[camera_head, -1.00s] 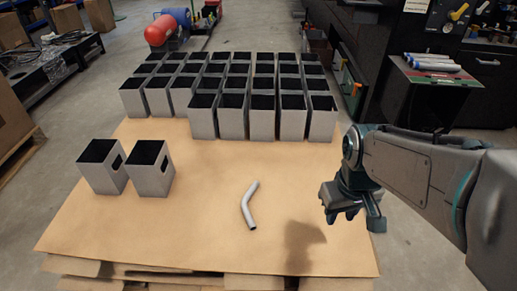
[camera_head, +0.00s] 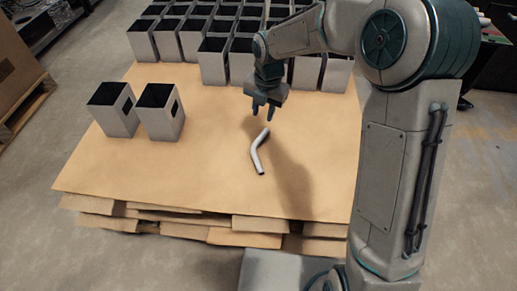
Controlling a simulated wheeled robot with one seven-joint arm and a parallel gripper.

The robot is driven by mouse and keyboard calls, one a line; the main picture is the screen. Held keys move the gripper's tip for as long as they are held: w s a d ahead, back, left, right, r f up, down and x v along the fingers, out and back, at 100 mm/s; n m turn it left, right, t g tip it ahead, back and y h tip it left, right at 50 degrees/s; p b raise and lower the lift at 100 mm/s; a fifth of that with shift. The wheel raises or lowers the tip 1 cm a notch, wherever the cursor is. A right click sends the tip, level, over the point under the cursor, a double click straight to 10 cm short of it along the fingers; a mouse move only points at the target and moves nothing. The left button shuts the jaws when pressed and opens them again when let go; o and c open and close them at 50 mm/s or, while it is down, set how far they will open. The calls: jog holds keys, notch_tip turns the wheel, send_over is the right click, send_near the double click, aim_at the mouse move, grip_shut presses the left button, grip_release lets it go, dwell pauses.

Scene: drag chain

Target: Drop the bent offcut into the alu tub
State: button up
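The bent offcut (camera_head: 260,150), a short grey bent tube, lies on the brown sheet right of its middle. My gripper (camera_head: 263,115) hangs above the sheet, fingers pointing down, close to the offcut's far end in the picture. Its fingers are apart with nothing between them, and it does not appear to touch the offcut. I cannot identify an alu tub with certainty in this view.
The brown sheet (camera_head: 215,185) lies on a stacked pallet. Two grey square tubes with side slots (camera_head: 118,112) (camera_head: 163,112) stand at its left. Several rows of open square tubes (camera_head: 214,65) stand behind. The sheet's front is clear.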

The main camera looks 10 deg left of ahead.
jog(key=a+n, duration=0.1)
jog(key=b, duration=0.3)
send_over(255, 143)
jog(key=f, duration=0.9)
jog(key=shift+w+d+f, duration=0.15)
jog(key=shift+w+d, duration=0.05)
jog(key=shift+d, duration=0.1)
jog(key=f+b, duration=0.2)
jog(key=f, duration=0.1)
jog(key=f+b, duration=0.1)
jog(key=f, duration=0.1)
jog(key=shift+s+a+f, duration=0.15)
jog(key=shift+s+a, duration=0.05)
jog(key=shift+s, duration=0.1)
grip_shut()
